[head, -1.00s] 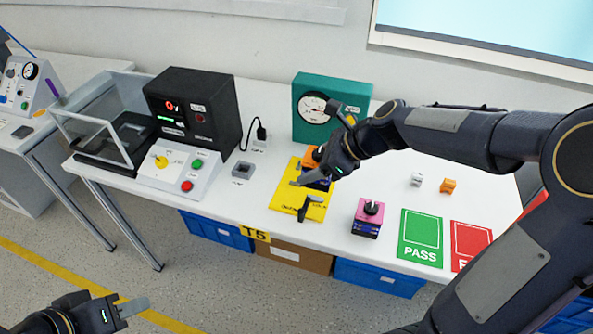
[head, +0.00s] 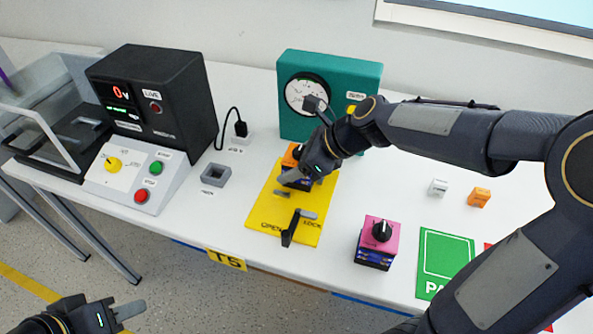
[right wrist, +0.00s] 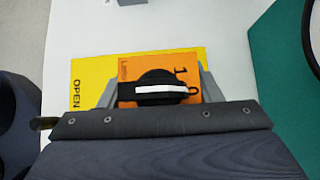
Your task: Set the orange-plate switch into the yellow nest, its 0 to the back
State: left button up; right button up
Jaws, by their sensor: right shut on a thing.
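The orange-plate switch (head: 291,156) is at the back part of the yellow nest plate (head: 270,222), partly hidden by my right gripper (head: 297,174). My right gripper is shut on the switch; in the right wrist view its fingers lie on either side of the orange plate (right wrist: 208,64). The black knob with a white line and the printed 1 and 0 show there, the 0 toward the teal box side. Whether the switch is fully seated I cannot tell. A black lever (head: 290,228) stands on the yellow plate by OPEN and LOCK. My left gripper (head: 128,311) is at lower left, away from the table things.
A teal gauge box (head: 345,80) stands behind the nest. A pink-plate switch (head: 377,243) stands to the right, beside the green PASS mat (head: 444,263). A grey socket block (head: 215,174) and a control panel (head: 140,180) are at left. White (head: 438,187) and orange (head: 479,197) small blocks lie right.

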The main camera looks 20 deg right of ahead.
jog(key=shift+s+f, duration=0.15)
jog(key=shift+f, duration=0.55)
pick_arm(q)
jog(key=shift+d+f, duration=0.1)
jog(key=shift+f, duration=0.6)
pick_arm(e)
jog(key=shift+r, duration=0.15)
jog(key=shift+a, duration=0.1)
pick_arm(q)
jog(key=shift+s, duration=0.1)
pick_arm(e)
jog(key=o, duration=0.6)
jog(key=shift+f, duration=0.25)
jog(key=o, duration=0.5)
jog(key=shift+r, duration=0.1)
